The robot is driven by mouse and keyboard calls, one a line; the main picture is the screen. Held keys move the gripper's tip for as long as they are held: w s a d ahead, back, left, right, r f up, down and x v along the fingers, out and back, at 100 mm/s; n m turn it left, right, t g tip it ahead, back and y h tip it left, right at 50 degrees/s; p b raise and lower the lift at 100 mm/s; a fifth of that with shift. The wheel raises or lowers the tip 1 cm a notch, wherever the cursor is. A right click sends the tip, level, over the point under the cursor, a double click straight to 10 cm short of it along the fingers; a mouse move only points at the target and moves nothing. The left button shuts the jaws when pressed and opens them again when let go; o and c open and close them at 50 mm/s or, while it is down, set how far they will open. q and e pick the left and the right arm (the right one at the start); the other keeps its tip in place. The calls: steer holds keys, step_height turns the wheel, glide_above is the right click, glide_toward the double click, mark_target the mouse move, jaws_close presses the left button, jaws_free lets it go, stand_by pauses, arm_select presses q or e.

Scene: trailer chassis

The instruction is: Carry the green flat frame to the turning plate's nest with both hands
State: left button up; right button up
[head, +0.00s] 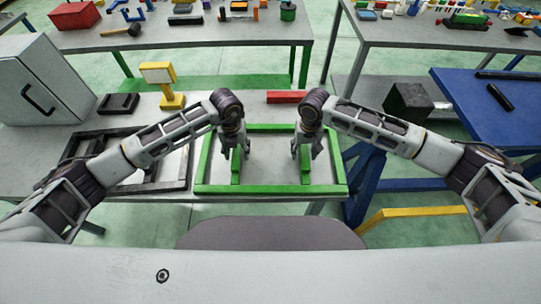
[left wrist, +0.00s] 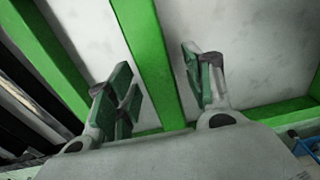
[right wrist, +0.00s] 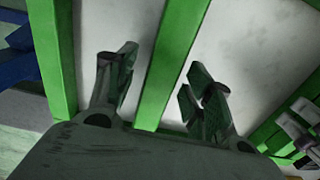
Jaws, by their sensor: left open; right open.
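The green flat frame (head: 271,189) lies on the grey table in front of me, with an outer rectangle and two short inner bars. My left gripper (head: 236,153) is open over its left inner bar; in the left wrist view the bar (left wrist: 150,60) runs between the spread fingers (left wrist: 163,85). My right gripper (head: 304,152) is open over the right inner bar; in the right wrist view that bar (right wrist: 172,60) passes between the fingers (right wrist: 160,85). I cannot tell whether the fingers touch the bars. A black frame (head: 150,187) lies left of the green one, possibly the nest; my left arm partly covers it.
A yellow stand (head: 172,101) and a red block (head: 286,97) stand behind the green frame. A grey cabinet (head: 45,80) is at the left. A black box (head: 408,102) and a blue table (head: 490,115) are at the right. Cluttered tables stand further back.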

arm_select(q)
steer(key=shift+f, duration=0.6)
arm_select(e)
steer(key=shift+f, duration=0.6)
arm_select(q)
jaws_close()
arm_select(e)
jaws_close()
arm_select(q)
steer(key=shift+r, duration=0.1)
arm_select(e)
steer(key=shift+r, duration=0.1)
